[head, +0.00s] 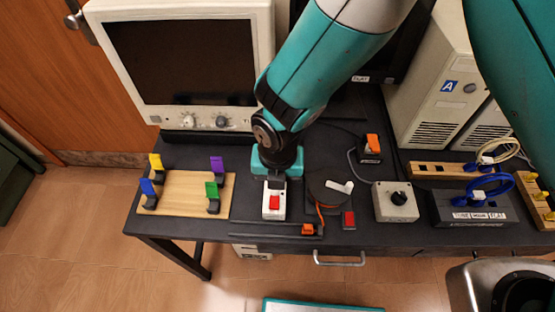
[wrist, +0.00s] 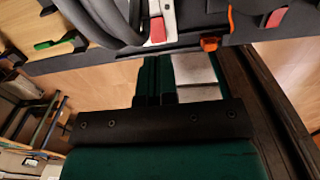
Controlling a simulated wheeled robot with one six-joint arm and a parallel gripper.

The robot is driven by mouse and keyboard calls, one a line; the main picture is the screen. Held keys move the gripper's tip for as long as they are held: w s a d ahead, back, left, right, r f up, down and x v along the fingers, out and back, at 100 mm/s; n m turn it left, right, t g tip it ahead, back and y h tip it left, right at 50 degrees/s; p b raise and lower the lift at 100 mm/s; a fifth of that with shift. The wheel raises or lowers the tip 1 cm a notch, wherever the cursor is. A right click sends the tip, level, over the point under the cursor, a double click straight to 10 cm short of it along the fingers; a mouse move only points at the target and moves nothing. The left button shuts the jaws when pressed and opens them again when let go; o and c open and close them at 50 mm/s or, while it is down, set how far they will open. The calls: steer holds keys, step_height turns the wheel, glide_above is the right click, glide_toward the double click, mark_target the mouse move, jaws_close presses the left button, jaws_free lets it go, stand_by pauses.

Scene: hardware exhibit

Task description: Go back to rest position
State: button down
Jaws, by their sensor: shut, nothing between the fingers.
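My arm reaches down from the top of the head view to the desk. My gripper (head: 277,182) is at its end, teal and black, pointing down at the far end of a small white box with a red switch (head: 273,203). Its fingers are together with nothing between them. I cannot tell from the head view whether the fingertips touch the box. In the wrist view, the dark fingers (wrist: 155,96) show above the black bar of my gripper, and the box's red switch (wrist: 158,30) is near the top edge.
A wooden board (head: 185,205) with coloured levers lies left of my gripper. A CRT monitor (head: 180,60) stands behind it. A dial disc (head: 328,187), a grey knob box (head: 396,201) and a blue-cabled box (head: 470,212) are to the right. The desk's front edge is close.

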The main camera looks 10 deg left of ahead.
step_height(320, 180, up, 6)
steer(key=b, duration=0.1)
steer(key=shift+r, duration=0.25)
steer(key=shift+a, duration=0.1)
steer(key=d+r+m+y, duration=0.2)
steer(key=d+r+m, duration=0.8)
steer(key=r+m, duration=0.4)
steer(key=s+d+r+m+y, duration=0.2)
steer(key=s+d+r+m, duration=0.3)
steer(key=m, duration=1)
steer(key=s+d, duration=0.3)
steer(key=shift+s+d+r+m, duration=0.3)
steer(key=shift+s+d, duration=0.05)
